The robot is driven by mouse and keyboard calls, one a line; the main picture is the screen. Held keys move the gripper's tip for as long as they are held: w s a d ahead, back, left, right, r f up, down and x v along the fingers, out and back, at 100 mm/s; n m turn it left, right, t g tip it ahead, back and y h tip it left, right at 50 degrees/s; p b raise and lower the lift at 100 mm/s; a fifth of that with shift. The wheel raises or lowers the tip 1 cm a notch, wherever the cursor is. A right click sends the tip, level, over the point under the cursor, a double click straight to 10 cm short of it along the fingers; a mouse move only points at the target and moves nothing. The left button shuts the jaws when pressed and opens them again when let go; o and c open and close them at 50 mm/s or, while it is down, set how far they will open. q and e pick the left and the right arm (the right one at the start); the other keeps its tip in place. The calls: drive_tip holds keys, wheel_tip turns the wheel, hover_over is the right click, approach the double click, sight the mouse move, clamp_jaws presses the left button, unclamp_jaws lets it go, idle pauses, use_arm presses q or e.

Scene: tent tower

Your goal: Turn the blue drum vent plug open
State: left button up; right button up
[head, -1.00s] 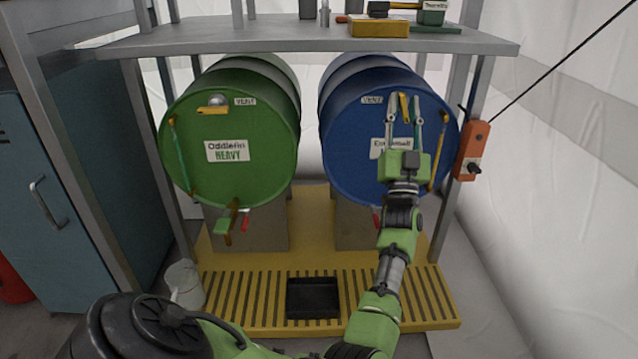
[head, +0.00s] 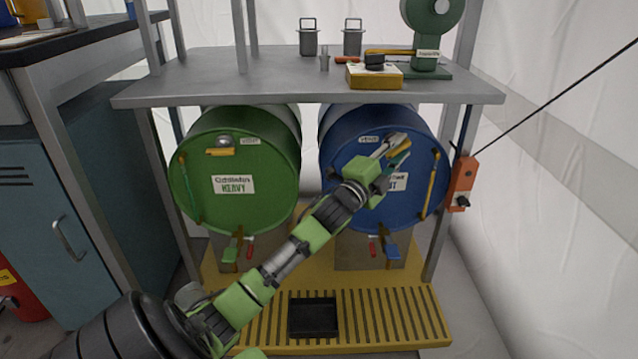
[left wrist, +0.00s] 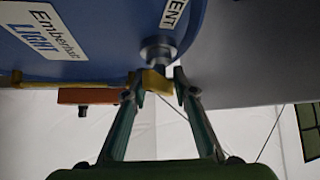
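The blue drum (head: 338,160) lies on its side under the shelf, its round face toward me. In the left wrist view the drum (left wrist: 95,62) carries an Emberhair LIGHT label and a VENT label. The vent plug (left wrist: 157,80) has a grey stem and a yellow handle; in the head view my fingers mostly cover it. My left gripper (head: 397,149) is at the upper part of the drum face, tilted. In the left wrist view its fingertips (left wrist: 157,76) stand on either side of the yellow handle, apart, with a small gap at the right finger. My right gripper is out of view.
A green drum (head: 270,200) with its own yellow vent handle is on the left. The grey shelf (head: 220,85) runs just above the drums. An orange box (head: 461,180) with a cable hangs right of the blue drum. A black tray (head: 313,317) sits on the yellow grating below.

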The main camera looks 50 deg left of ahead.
use_arm(q)
drive_tip(key=shift+r+m+g+h+p, duration=0.3)
drive_tip(key=shift+m+g+p, duration=0.45)
drive_tip(key=shift+m, duration=0.25)
drive_tip(key=shift+m+g+p, duration=0.45)
drive_tip(key=shift+m+p, duration=0.05)
drive_tip(key=shift+p, duration=0.05)
drive_tip(key=s+d+p, duration=0.1)
drive_tip(key=s+p, duration=0.3)
drive_tip(key=s, duration=0.9)
drive_tip(key=s+a+f+n+g+y+p, duration=0.1)
drive_tip(key=a+f+n+g+p, duration=0.1)
drive_tip(key=f+n+p, duration=0.3)
drive_tip(key=s+a+f+g+p, duration=0.2)
drive_tip(key=f+p, duration=0.2)
drive_tip(key=p, duration=0.3)
drive_tip(key=s+d+f+n+g+p, duration=0.2)
drive_tip(key=s+f+n+g+p, duration=0.2)
drive_tip(key=s+f+p, duration=0.4)
drive_tip(key=shift+s+f+p, duration=0.3)
drive_tip(key=shift+f+p, duration=0.4)
drive_tip(key=shift+p, duration=1.25)
drive_tip(key=shift+d, duration=0.1)
